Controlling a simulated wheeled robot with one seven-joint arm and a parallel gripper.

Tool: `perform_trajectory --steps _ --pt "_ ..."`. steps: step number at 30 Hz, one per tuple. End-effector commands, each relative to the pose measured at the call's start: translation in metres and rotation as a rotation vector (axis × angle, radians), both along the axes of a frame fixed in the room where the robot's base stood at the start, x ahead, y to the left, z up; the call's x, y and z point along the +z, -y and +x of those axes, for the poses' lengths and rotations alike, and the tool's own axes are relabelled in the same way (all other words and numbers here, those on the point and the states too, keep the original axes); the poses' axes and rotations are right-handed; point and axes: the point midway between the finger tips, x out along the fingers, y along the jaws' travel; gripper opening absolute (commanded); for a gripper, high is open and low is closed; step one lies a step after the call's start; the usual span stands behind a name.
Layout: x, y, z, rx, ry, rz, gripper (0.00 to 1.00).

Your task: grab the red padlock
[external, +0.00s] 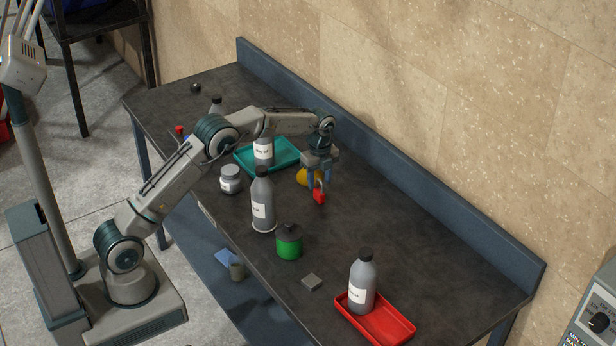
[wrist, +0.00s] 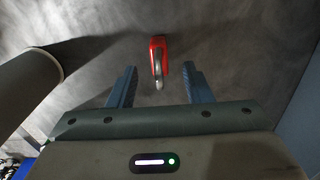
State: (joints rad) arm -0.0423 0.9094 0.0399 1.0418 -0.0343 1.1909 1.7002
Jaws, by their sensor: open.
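The red padlock (external: 319,196) is near the middle of the dark bench, with its grey shackle toward my gripper. In the wrist view the red padlock (wrist: 158,46) is centred between the fingers and a little beyond their tips. My gripper (external: 318,184) is open and points down over the bench. In the wrist view my gripper (wrist: 160,80) shows two blue fingers spread apart, with nothing gripped between them. I cannot tell exactly how high the fingertips are above the bench.
A yellow object (external: 303,177) sits just left of the padlock, partly hidden by my gripper. A grey bottle (external: 263,205), a green container (external: 289,245) and a teal tray (external: 285,163) are around it. A red tray (external: 388,328) with a bottle (external: 362,285) is at the front right.

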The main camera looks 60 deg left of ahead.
Motion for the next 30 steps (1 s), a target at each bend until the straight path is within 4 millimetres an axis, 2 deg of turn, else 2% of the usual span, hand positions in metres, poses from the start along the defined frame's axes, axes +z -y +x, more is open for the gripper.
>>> perform_trajectory --steps 4,12,20,21,25,26,30 --pt "-0.011 0.001 -0.001 0.000 -0.004 0.001 0.45" --pt "-0.048 0.002 -0.001 0.001 -0.002 0.001 0.45" --pt "-0.053 0.002 -0.001 0.001 0.000 0.001 0.45" --pt "-0.053 0.002 -0.001 0.001 0.000 0.001 0.40" --pt "-0.053 0.002 -0.001 0.001 0.000 0.000 0.04" --pt "-0.053 0.002 -0.001 0.001 0.000 0.000 0.00" --pt "-0.053 0.002 -0.001 0.001 0.001 0.000 0.00"
